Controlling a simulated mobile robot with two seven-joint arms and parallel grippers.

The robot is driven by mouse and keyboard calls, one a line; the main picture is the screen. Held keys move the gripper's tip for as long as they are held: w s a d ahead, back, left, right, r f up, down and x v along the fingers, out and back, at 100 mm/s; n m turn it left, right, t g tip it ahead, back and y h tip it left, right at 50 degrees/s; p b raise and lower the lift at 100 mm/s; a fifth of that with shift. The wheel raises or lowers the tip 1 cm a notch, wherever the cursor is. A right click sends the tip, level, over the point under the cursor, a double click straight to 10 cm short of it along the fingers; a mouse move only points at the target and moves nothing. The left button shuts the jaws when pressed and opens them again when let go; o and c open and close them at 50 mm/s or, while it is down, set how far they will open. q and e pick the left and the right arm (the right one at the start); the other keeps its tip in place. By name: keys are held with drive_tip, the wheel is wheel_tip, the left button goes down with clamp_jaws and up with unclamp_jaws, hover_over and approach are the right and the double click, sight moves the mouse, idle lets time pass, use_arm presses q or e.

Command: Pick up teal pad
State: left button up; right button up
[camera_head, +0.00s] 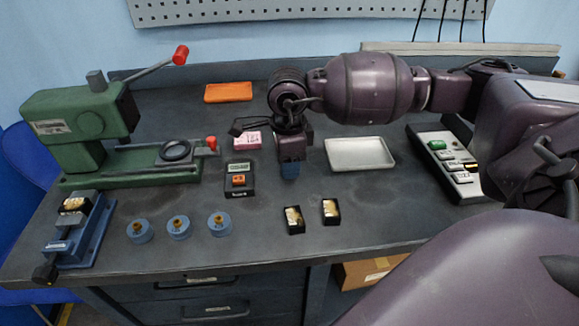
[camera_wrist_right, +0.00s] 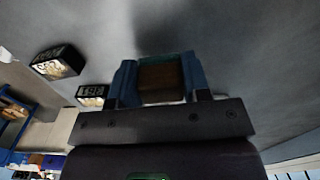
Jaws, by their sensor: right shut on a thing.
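My right gripper (camera_head: 290,171) points down above the middle of the bench, left of the metal tray. In the right wrist view its blue fingers are shut on a block with a teal edge and a brown face, the teal pad (camera_wrist_right: 161,76). In the head view the fingers hide the pad. I cannot tell whether the pad touches the bench top. My left gripper is not in view.
Two black-and-gold blocks (camera_head: 294,219) (camera_head: 331,211) stand in front of the gripper. The silver tray (camera_head: 360,154) lies to its right. A small scale (camera_head: 239,181), pink box (camera_head: 248,140) and green press (camera_head: 80,135) are left. The orange tray (camera_head: 228,92) is behind.

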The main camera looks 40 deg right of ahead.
wheel_tip(320, 180, up, 18)
drive_tip(key=p, duration=0.2)
drive_tip(key=shift+f, duration=0.15)
